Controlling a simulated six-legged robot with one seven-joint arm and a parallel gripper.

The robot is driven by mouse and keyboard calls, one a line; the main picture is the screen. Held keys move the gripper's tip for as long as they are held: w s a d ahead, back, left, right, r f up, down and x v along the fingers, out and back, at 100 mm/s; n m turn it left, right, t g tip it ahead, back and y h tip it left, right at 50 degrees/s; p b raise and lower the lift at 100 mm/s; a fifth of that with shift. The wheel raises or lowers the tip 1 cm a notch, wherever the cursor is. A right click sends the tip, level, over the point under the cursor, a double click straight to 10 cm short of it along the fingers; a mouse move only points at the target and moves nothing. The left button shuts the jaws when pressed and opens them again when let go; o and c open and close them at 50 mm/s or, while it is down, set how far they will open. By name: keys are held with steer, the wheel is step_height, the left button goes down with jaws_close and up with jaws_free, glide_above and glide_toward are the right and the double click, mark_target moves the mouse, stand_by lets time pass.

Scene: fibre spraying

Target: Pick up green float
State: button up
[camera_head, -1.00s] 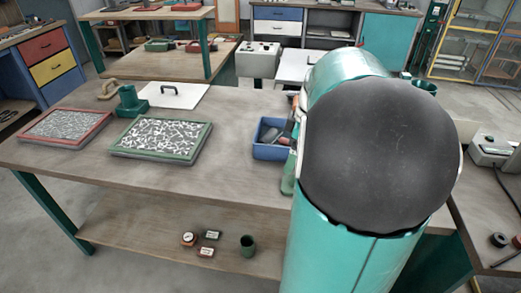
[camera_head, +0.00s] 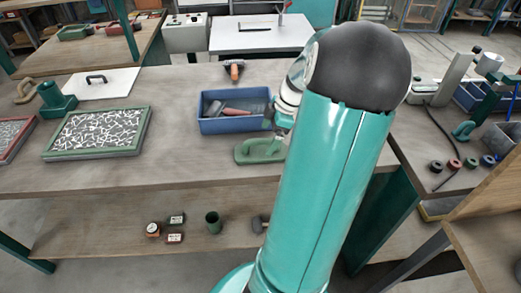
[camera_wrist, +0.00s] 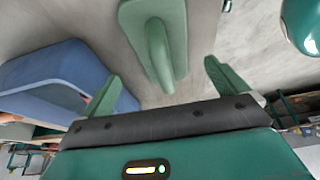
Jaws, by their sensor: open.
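The green float (camera_head: 258,151) lies on the workbench in front of the blue bin, its handle on top, with its right end close to my arm. In the wrist view the green float (camera_wrist: 180,25) shows its flat plate and raised handle at the top middle. My gripper (camera_wrist: 163,72) is open and empty, its two green fingers spread to either side of the handle's near end. I cannot tell how far the fingers are from the float. In the head view my arm mostly hides the gripper.
The blue bin (camera_head: 222,124) with tools stands just behind the float and close to my left finger in the wrist view. A green-framed tray (camera_head: 97,132) lies to the left. Bare bench lies between tray and bin.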

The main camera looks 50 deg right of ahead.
mark_target(264, 151)
steer(key=x, duration=0.5)
steer(key=shift+s+f, duration=0.2)
steer(key=shift+f, duration=0.1)
steer(key=c, duration=1.1)
steer(key=shift+c, duration=0.2)
steer(key=shift+r, duration=0.1)
